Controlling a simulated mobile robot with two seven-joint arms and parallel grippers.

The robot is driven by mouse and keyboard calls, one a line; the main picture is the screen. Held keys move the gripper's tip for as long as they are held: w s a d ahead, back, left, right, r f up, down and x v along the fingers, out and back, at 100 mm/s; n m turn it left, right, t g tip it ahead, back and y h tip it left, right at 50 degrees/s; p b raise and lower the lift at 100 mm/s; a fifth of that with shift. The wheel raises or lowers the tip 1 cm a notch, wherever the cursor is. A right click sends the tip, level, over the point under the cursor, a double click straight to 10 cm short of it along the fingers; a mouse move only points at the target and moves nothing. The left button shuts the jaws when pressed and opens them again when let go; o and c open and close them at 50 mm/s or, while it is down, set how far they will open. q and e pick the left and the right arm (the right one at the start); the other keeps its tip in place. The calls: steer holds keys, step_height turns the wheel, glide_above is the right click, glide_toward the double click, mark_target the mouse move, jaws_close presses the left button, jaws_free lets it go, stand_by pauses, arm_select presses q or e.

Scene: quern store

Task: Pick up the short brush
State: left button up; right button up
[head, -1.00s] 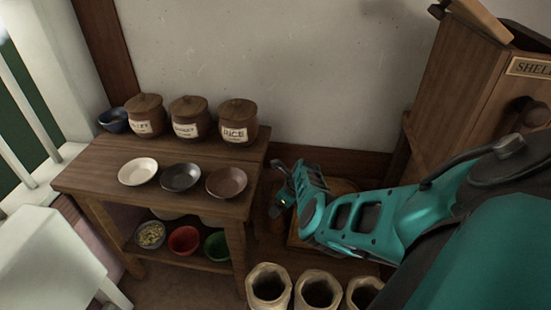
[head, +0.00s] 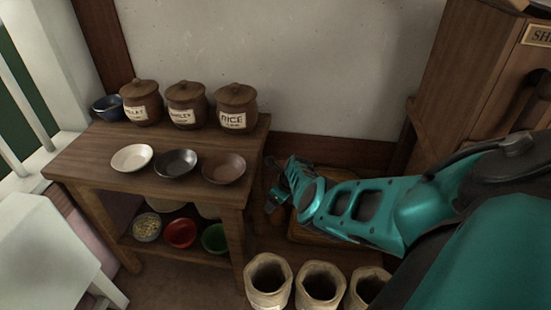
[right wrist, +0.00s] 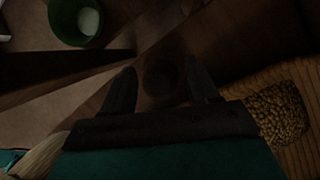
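My right gripper (head: 272,202) is low between the wooden table and the wooden board, pointing down. In the right wrist view its two dark fingers (right wrist: 159,68) are apart. A dark round brown thing (right wrist: 160,80) shows between and below them; I cannot tell if it is the short brush. In the head view a brown upright thing (head: 279,214) stands beside the gripper, partly hidden by it. A pale, fibrous-looking shape (right wrist: 42,156) shows at the lower left of the right wrist view; I cannot tell what it is. My left gripper is not in view.
The table (head: 85,165) holds lidded jars and several dishes; bowls, including a green one (head: 214,239), sit on its lower shelf. Open sacks (head: 268,280) stand in front. Grain (right wrist: 277,113) lies on the board right of the gripper. A wooden cabinet (head: 455,80) stands right.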

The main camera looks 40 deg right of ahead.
jaws_close()
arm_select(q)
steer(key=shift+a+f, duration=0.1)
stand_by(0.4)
